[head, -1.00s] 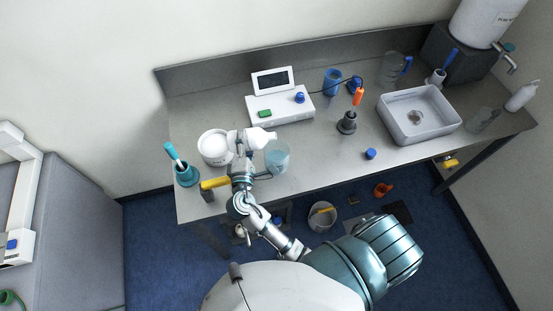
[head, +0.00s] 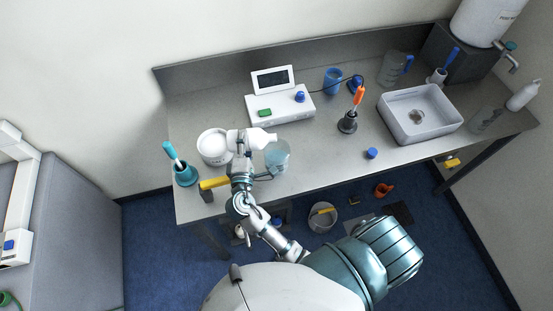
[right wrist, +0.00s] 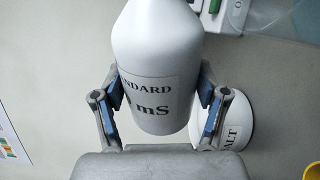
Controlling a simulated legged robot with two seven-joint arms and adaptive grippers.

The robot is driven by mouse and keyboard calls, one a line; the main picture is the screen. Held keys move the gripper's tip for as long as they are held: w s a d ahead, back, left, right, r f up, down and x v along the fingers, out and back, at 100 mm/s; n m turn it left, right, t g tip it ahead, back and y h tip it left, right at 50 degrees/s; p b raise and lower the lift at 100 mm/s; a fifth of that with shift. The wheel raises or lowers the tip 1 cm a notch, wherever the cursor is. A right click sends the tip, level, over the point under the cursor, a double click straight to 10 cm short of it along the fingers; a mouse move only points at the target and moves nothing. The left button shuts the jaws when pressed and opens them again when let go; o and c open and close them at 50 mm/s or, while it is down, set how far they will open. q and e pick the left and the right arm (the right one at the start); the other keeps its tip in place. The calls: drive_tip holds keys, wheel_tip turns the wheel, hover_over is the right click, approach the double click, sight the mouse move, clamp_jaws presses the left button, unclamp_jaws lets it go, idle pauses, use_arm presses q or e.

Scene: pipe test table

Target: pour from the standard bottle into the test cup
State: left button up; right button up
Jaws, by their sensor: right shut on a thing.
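The white standard bottle (head: 258,139) lies on its side in the head view, with its mouth end toward the right. My right gripper (head: 240,146) is shut around it. In the right wrist view, the two blue-padded fingers press on both sides of the bottle (right wrist: 150,55), and part of its "STANDARD" label shows. A clear cup (head: 277,158) with pale blue contents, which looks like the test cup, stands just below and right of the bottle's mouth. I cannot see a stream between them. My left gripper is not in view.
A white tub (head: 212,148) stands left of the bottle; its label, partly hidden, shows in the right wrist view (right wrist: 236,122). A meter (head: 281,107) stands behind. A teal holder (head: 186,174) is at left. A blue cap (head: 372,153) and grey basin (head: 420,113) are at right.

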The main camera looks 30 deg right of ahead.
idle(0.4)
drive_tip(key=shift+f+m+b, duration=0.1)
drive_tip(key=shift+m+b, duration=0.2)
drive_tip(key=shift+b, duration=0.05)
idle(0.4)
drive_tip(key=shift+f+m+b, duration=0.1)
drive_tip(key=shift+m+b, duration=0.2)
idle(0.5)
drive_tip(key=shift+d+f+m+b, duration=0.1)
drive_tip(key=shift+f+m+b, duration=0.1)
drive_tip(key=shift+m+b, duration=0.15)
drive_tip(key=shift+r, duration=0.1)
